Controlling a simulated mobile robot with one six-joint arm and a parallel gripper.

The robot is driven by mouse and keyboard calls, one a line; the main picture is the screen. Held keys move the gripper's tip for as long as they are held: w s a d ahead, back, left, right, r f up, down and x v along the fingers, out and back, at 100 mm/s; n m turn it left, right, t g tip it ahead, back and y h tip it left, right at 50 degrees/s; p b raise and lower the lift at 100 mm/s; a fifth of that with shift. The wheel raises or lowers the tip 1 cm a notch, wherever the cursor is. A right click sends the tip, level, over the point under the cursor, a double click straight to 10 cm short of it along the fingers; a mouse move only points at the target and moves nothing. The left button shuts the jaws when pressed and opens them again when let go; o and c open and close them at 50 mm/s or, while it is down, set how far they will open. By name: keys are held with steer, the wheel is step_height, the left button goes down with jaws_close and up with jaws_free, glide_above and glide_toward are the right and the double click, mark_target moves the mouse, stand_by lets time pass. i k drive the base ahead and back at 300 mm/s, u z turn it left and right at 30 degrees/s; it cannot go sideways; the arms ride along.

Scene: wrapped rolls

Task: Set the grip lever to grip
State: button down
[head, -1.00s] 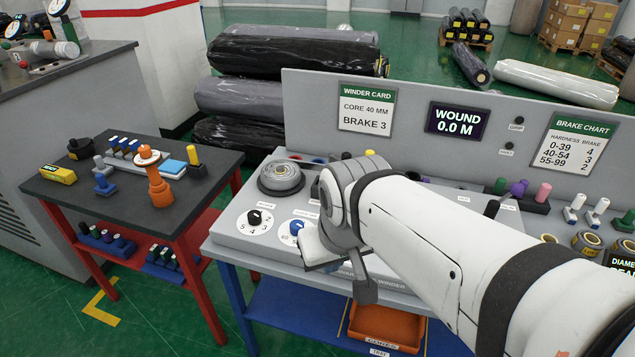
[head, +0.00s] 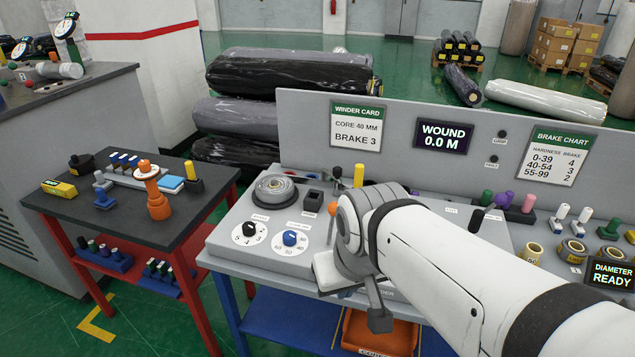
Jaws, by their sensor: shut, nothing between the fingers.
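A winder console (head: 225,240) stands in front of me. Beside its dials is a small lever with an orange knob (head: 332,208), just left of my wrist. A yellow-topped post (head: 359,175) and a black knob (head: 338,172) stand behind it. I cannot read which of these is the grip lever or how it is set. Two small lamps, seemingly labelled GRIP (head: 502,134) and HOLD (head: 493,159), look dark on the back panel. My gripper (head: 378,318) is shut and empty at the console's front; my wrist hides much of it and the console middle.
A dark side table (head: 110,220) with an orange tool (head: 153,190) stands left. Several colored pegs and rolls line the right. An orange bin (head: 380,335) sits below.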

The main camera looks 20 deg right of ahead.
mark_target(331, 208)
steer(key=i, duration=0.9)
steer(key=u, duration=0.05)
